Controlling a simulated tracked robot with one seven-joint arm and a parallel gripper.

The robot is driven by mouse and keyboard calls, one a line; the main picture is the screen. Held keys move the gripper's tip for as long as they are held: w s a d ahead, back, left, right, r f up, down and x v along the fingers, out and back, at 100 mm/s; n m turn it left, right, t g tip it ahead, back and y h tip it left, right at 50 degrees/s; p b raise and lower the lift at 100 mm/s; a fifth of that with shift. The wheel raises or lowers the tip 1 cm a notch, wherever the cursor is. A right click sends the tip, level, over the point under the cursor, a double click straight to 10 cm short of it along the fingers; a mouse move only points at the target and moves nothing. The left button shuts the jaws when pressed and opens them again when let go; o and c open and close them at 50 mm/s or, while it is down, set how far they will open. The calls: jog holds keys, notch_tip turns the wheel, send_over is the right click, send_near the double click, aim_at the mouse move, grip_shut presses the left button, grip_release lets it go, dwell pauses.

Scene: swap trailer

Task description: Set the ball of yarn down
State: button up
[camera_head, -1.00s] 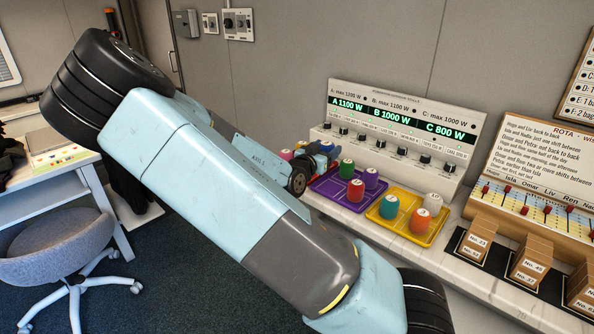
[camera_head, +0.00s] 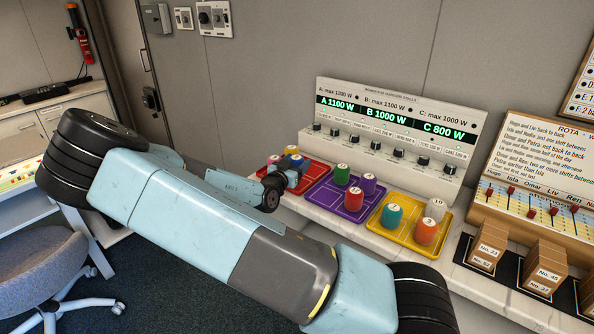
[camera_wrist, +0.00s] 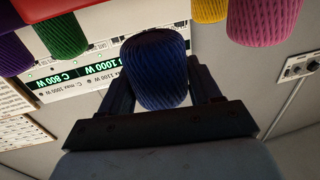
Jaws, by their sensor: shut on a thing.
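My gripper (camera_wrist: 155,72) is shut on a dark blue ball of yarn (camera_wrist: 153,62), one finger on each side in the wrist view, which is upside down. In the head view my arm reaches to the red tray (camera_head: 318,172) at the left end of the counter. The gripper end is small there and partly hidden by my arm. I cannot tell whether the blue ball touches the tray. A pink ball (camera_wrist: 264,22) and a yellow ball (camera_wrist: 209,9) are close by in the wrist view, apart from the held ball.
The purple tray (camera_head: 325,197) holds green, purple and red balls. The yellow tray (camera_head: 412,238) holds teal, orange and white balls. A white meter panel (camera_head: 400,110) stands behind them. Small numbered boxes (camera_head: 487,247) stand to the right.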

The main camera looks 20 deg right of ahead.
jog(key=f, duration=0.3)
jog(key=shift+w+a+f, duration=0.2)
jog(key=shift+w+f, duration=0.05)
jog(key=shift+w+d+f, duration=0.1)
jog(key=shift+d+f, duration=0.15)
jog(key=shift+d, duration=0.15)
jog(key=o, duration=1)
jog(key=shift+o, duration=0.2)
jog(key=v, duration=1.2)
jog(key=shift+r, duration=0.15)
